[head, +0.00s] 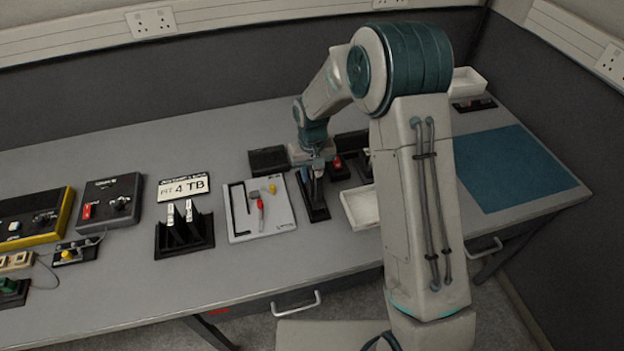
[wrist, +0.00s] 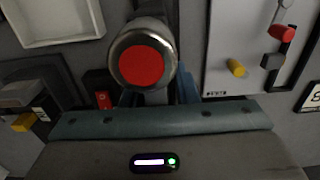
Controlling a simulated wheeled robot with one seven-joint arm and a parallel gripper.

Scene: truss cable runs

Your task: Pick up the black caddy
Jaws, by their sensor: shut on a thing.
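The black caddy (head: 317,211) is a narrow dark tray with an upright part, standing near the middle of the bench, right of the white tool board. My gripper (head: 317,172) is directly above it, pointing down, with its fingers closed on the upright part. In the wrist view my gripper (wrist: 158,98) has a finger on each side of a dark post. A round red cap with a silver rim (wrist: 145,66) stands close to the camera there and hides part of the grip. I cannot tell whether the caddy's base touches the bench.
The white tool board (head: 262,208) lies close on the left, and a white tray (head: 360,207) close on the right. A black rack with white-labelled items (head: 184,231) stands further left. A dark box (head: 268,160) lies behind. The blue mat (head: 512,166) at right is clear.

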